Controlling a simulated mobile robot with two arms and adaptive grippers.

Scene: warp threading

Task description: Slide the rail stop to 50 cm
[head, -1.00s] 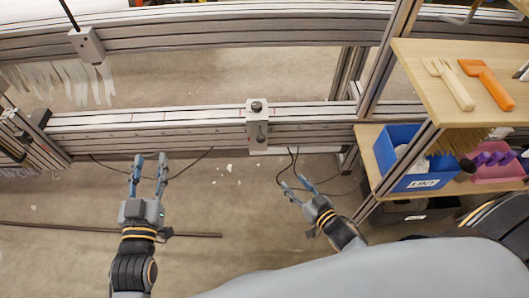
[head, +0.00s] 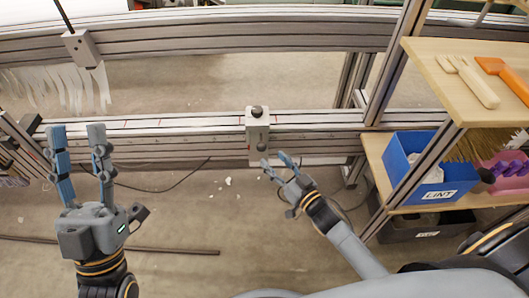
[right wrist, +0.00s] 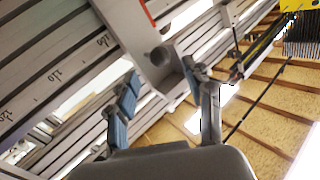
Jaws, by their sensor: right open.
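The rail stop (head: 258,138) is a light grey block with a dark knob on top. It sits across the lower horizontal rail (head: 190,136), right of the middle of its visible span. In the right wrist view the stop (right wrist: 133,32) and its round knob show just beyond my fingers. My right gripper (head: 276,162) is open, just below and to the right of the stop; contact cannot be told. Its blue-padded fingers (right wrist: 160,80) are apart and empty. My left gripper (head: 76,135) is open and empty, in front of the rail's left part.
A scale with numbers (right wrist: 58,75) runs along the rail; I cannot read the stop's value. A shelf (head: 480,80) with fork-shaped tools and a blue lint bin (head: 420,175) stand at right. White threads (head: 65,85) hang at upper left. A dark cable lies below.

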